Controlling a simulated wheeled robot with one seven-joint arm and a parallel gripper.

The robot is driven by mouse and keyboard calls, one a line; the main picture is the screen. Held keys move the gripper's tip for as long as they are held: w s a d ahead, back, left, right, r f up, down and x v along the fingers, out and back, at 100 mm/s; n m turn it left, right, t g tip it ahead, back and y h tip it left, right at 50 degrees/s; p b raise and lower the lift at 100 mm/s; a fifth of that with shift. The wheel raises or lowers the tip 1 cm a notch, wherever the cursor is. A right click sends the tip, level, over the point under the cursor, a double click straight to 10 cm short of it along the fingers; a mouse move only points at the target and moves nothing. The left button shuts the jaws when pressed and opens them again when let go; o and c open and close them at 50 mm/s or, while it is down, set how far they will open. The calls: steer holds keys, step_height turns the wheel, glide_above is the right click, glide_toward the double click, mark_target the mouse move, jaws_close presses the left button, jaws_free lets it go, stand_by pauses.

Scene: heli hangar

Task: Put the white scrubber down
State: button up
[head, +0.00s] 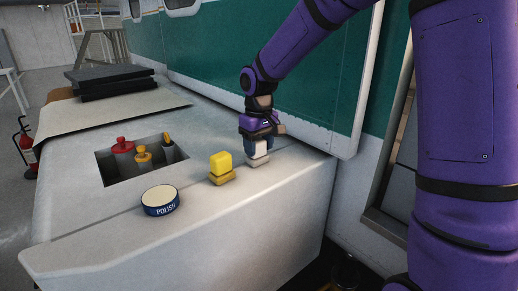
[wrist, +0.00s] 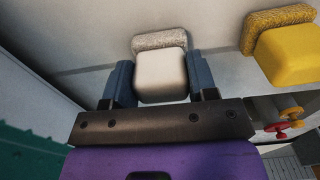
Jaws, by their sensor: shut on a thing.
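The white scrubber (head: 258,152) is a pale block with a rough grey pad on its lower side. It is at the right part of the white counter (head: 290,190), upright, at or very near the surface; I cannot tell if it touches. My gripper (head: 259,138) points down and is shut on it. In the wrist view the white scrubber (wrist: 160,75) sits between the two blue-grey fingers of my gripper (wrist: 161,84). A yellow scrubber (head: 221,167) stands on the counter to its left, apart from it, and shows at the upper right in the wrist view (wrist: 286,52).
A round blue polish tin (head: 160,200) lies left of the yellow scrubber. A recess (head: 112,170) behind it holds red and yellow-topped items. Dark flat slabs (head: 110,82) lie at the far end. The green and white wall (head: 215,50) borders the counter behind my gripper.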

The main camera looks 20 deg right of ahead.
steer(key=shift+s+f, duration=0.1)
steer(key=shift+f, duration=0.5)
steer(key=shift+c, duration=1.1)
steer(key=o, duration=1.1)
